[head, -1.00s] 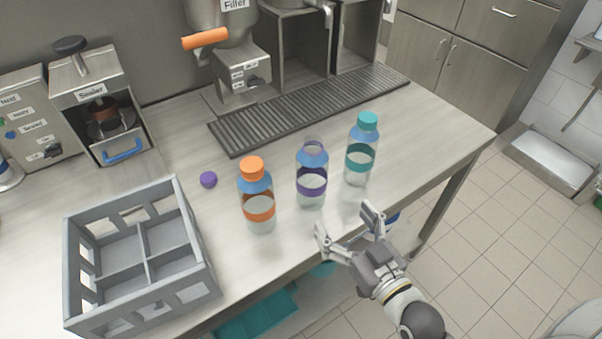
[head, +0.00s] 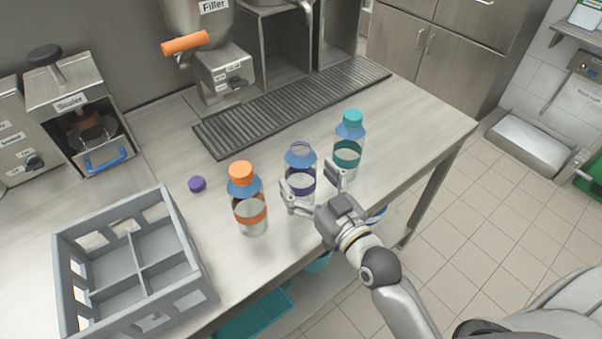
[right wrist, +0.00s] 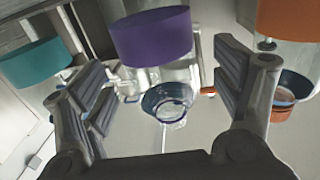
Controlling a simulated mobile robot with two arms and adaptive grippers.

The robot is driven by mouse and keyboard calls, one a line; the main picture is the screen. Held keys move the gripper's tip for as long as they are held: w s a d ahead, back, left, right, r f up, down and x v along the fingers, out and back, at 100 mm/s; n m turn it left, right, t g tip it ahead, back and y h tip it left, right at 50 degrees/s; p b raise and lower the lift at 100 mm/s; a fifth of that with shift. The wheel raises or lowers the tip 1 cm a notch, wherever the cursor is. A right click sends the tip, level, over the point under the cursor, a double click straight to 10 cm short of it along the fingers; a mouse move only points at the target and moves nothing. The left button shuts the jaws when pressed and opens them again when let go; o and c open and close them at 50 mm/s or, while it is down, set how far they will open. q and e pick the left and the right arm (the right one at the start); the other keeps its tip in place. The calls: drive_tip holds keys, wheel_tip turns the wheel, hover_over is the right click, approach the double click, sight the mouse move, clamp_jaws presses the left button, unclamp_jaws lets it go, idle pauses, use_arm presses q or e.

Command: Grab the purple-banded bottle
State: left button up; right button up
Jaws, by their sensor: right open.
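The purple-banded bottle (head: 301,163) stands upright and uncapped on the counter, between the orange-capped and teal-capped bottles. My right gripper (head: 315,188) is open at its near side, with the fingers to either side of the bottle's lower part. In the right wrist view the purple band (right wrist: 154,37) shows between the two open fingers (right wrist: 160,90), and the bottle's open mouth shows below it. I cannot tell whether a finger touches the bottle. My left gripper is not in view.
The orange-banded bottle (head: 246,188) stands close on the left, and the teal-banded bottle (head: 348,140) close on the right. A purple cap (head: 197,184) lies on the counter. A grey divided crate (head: 190,262) stands at the left front. A drain grate (head: 290,107) lies behind.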

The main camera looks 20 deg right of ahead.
drive_tip(key=shift+x, duration=1.6)
drive_tip(key=shift+r, duration=0.1)
drive_tip(key=c, duration=1)
